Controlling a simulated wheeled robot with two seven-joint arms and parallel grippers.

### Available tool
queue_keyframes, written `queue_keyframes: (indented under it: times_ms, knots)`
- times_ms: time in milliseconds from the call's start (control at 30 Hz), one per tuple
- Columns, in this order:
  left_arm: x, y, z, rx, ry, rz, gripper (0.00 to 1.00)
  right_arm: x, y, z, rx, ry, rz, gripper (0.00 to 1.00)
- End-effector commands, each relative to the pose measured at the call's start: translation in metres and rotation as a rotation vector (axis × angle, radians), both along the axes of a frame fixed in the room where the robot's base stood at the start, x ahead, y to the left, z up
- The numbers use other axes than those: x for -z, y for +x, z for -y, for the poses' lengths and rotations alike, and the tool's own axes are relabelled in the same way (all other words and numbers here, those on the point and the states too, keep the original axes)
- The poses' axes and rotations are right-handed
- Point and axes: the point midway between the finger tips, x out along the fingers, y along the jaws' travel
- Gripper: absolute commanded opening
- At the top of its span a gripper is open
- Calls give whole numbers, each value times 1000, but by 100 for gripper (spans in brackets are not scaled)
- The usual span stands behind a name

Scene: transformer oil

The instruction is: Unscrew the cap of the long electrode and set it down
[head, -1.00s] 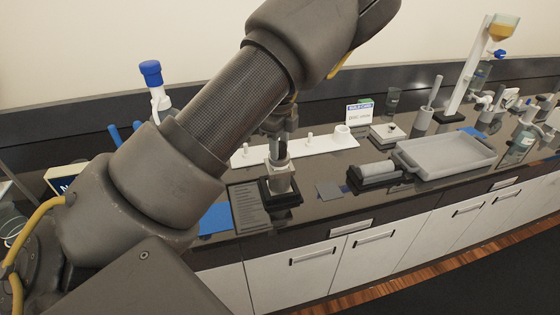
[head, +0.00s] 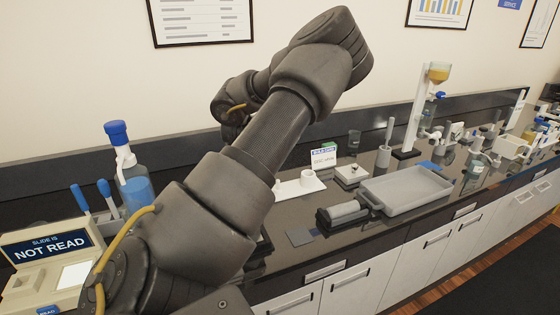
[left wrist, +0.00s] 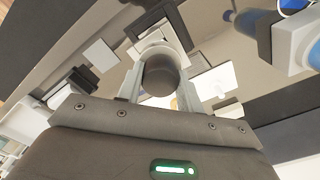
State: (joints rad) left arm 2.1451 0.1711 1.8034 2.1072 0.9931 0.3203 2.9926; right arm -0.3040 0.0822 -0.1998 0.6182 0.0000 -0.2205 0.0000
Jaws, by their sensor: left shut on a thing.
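My left gripper (left wrist: 160,82) shows in the left wrist view, its two pale fingers shut on a dark grey round piece, which looks like the cap (left wrist: 161,74). Its flat round end faces the camera. A pale square-edged piece (left wrist: 155,42) shows beyond it; I cannot tell whether the two touch. In the head view my left arm hides the gripper and the cap. I cannot pick out the long electrode's body in either view. My right gripper is not in view.
In the head view a white strip with a ring (head: 301,186) lies behind my arm. A grey tray (head: 405,190) and a dark roller-like device (head: 342,214) stand to the right. A blue-capped bottle (head: 122,150) and a "NOT READ" box (head: 50,255) stand at the left.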

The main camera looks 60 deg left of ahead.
Motion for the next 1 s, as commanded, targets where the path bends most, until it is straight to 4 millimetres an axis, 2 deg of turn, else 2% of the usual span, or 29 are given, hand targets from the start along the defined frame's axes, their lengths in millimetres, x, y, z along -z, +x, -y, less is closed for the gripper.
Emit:
queue_keyframes:
  times_ms: [100, 267, 300, 467, 767, 1000]
  knots:
    - [0, -9, -5, -44, -2, 2, 9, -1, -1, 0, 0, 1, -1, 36]
    - [0, -9, -5, -42, -1, 1, 9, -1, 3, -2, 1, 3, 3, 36]
    - [0, -9, -5, -41, 0, 0, 40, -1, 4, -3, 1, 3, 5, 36]
    - [0, -7, -4, -37, -1, -1, 61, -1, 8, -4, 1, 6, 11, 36]
    - [1, -6, -3, -8, -1, -1, 62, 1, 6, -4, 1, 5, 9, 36]
    - [3, -6, -4, 317, 1, -2, 62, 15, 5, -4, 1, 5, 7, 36]
